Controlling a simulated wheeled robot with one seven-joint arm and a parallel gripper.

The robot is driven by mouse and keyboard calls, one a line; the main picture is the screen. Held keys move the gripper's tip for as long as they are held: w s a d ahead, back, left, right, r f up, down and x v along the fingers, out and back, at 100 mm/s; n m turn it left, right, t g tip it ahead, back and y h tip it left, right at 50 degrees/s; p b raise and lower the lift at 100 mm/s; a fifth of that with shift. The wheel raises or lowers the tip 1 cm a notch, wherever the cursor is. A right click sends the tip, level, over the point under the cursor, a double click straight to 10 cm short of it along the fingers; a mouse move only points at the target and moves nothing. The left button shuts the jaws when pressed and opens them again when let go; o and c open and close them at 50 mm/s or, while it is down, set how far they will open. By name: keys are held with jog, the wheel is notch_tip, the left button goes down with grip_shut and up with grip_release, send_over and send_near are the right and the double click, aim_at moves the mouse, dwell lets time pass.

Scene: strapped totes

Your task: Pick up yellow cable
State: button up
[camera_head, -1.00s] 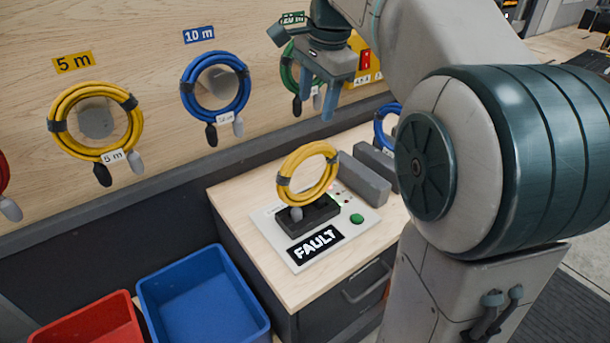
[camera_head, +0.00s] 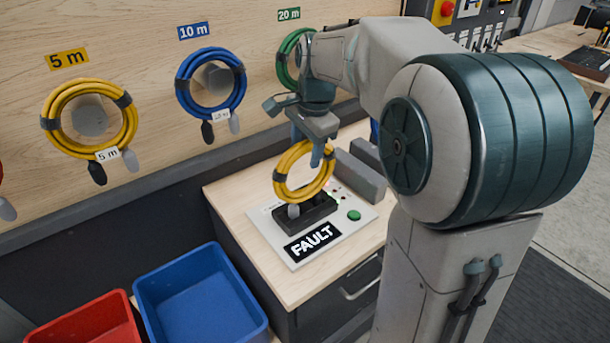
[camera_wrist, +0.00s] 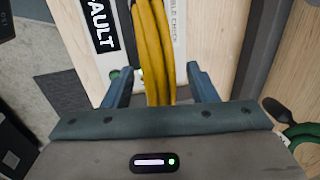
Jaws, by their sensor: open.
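A coiled yellow cable (camera_head: 283,186) stands upright in a black holder (camera_head: 306,213) on a white test panel (camera_head: 343,237) labelled FAULT. My gripper (camera_head: 312,152) is above the coil, at its upper right part, pointing down. In the wrist view the yellow cable strands (camera_wrist: 158,50) run between the two blue fingers of my gripper (camera_wrist: 160,85), with a gap on each side. The jaws are open. Part of the coil's top is hidden behind my gripper in the head view. Another yellow coil (camera_head: 52,140) hangs on the wall under a 5 m label.
A blue coil (camera_head: 184,92) and a green coil (camera_head: 286,62) hang on the wall board. Grey blocks (camera_head: 358,176) stand just right of the holder. A blue bin (camera_head: 200,300) and a red bin (camera_head: 85,325) are at the lower left.

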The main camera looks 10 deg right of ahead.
jog(key=shift+f, duration=0.1)
jog(key=shift+c, duration=0.3)
grip_shut()
dwell(1.1)
